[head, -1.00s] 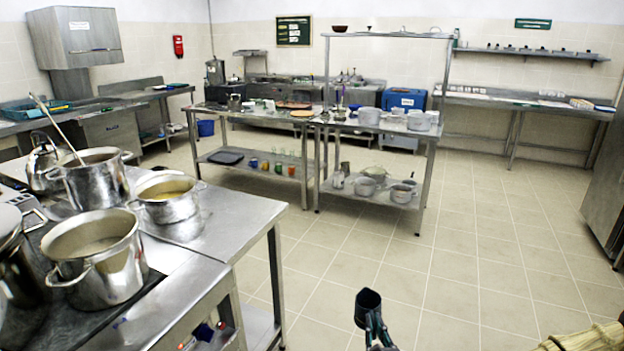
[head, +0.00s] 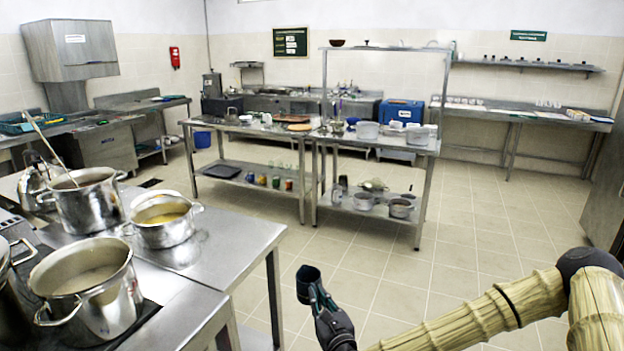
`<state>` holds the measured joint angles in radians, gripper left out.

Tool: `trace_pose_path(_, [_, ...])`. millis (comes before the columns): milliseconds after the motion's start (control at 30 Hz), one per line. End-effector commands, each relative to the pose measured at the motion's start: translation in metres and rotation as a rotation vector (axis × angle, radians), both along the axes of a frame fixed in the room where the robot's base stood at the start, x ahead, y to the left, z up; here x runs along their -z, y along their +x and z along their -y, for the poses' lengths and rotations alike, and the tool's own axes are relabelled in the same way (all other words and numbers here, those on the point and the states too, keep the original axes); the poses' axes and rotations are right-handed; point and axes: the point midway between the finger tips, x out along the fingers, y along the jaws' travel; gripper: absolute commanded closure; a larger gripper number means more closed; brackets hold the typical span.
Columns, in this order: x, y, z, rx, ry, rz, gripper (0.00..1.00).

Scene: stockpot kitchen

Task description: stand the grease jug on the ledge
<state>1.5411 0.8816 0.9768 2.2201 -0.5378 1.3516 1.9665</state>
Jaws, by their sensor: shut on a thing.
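The grease jug, as I take it, is a small dark blue-black cup-like vessel (head: 308,281) low in the middle of the head view. My gripper (head: 318,297) is shut on it from the lower right. The jug is roughly upright with its open top showing, and it is held above the tiled floor, apart from the steel counter to its left. The fingers hide part of its lower right side, and its contents cannot be made out. Which surface is the ledge is unclear; a wall shelf (head: 528,67) runs along the back right, holding several small dark items.
A steel counter (head: 235,262) at left bears large pots, among them a front pot (head: 90,285) and one with yellowish contents (head: 163,220). A steel table (head: 425,152) with an upper shelf (head: 385,48) stands mid-room. The tiled floor (head: 470,235) at right is open.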

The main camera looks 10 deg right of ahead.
Motion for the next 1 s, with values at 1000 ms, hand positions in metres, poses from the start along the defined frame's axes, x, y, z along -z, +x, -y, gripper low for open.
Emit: trace_pose_path(1000, [-0.376, 0.126, -0.023, -0.339, 0.003, -0.027, 1.0])
